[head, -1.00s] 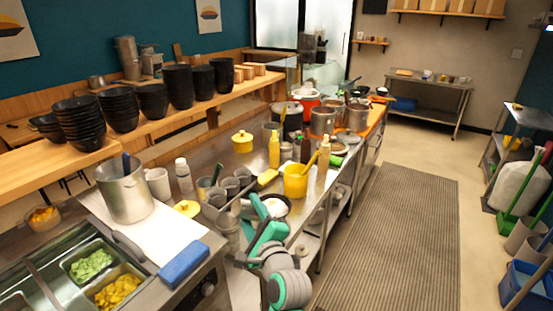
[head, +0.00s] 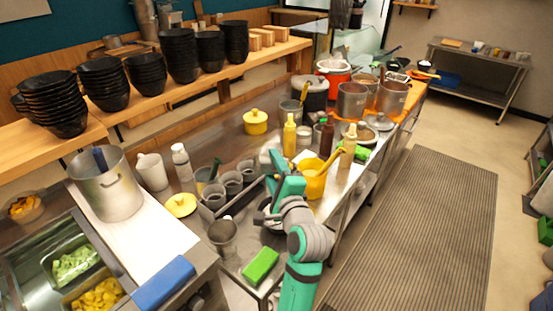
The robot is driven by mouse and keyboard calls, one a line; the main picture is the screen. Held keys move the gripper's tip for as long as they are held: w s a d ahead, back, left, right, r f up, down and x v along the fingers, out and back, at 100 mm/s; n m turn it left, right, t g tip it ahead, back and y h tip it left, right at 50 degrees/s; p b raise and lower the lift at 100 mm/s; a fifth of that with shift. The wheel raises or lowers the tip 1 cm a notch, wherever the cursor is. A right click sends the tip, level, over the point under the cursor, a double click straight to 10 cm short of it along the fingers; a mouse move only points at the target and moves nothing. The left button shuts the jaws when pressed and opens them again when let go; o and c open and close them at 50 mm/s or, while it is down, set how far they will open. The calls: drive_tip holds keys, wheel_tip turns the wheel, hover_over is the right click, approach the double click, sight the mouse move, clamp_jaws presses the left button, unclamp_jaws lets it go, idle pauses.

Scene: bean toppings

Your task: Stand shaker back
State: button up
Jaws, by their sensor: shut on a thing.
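My gripper (head: 273,180) is over the middle of the steel counter, in the head view. It is shut on a small pale grey thing (head: 268,155), which I take to be the shaker. My green and grey wrist partly hides the fingers, so its exact tilt and whether it touches the counter cannot be told.
Yellow bottle (head: 289,136), dark red bottle (head: 326,138) and tan bottle (head: 347,146) stand behind and right of my gripper. A yellow pot (head: 313,180) is close on its right. Grey cups (head: 232,182) stand left. A green sponge (head: 260,265) lies in front.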

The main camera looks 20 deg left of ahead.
drive_tip(key=n, duration=0.2)
drive_tip(key=r+n, duration=0.1)
drive_tip(key=n, duration=0.2)
drive_tip(key=shift+w+d+r+n, duration=0.15)
drive_tip(key=shift+w+n, duration=0.15)
drive_tip(key=shift+d+r+n, duration=0.1)
drive_tip(key=shift+d+n, duration=0.1)
drive_tip(key=shift+n, duration=0.3)
drive_tip(key=shift+s+n, duration=0.1)
drive_tip(key=shift+n, duration=0.4)
drive_tip(key=n, duration=0.3)
drive_tip(key=shift+s+a, duration=0.2)
drive_tip(key=shift+a, duration=0.15)
drive_tip(key=n, duration=0.2)
drive_tip(key=shift+n, duration=0.3)
drive_tip(key=n, duration=0.3)
drive_tip(key=shift+d, duration=0.2)
drive_tip(key=n, duration=0.4)
drive_tip(key=shift+w+n, duration=0.1)
drive_tip(key=shift+n, duration=0.5)
drive_tip(key=shift+a, duration=0.1)
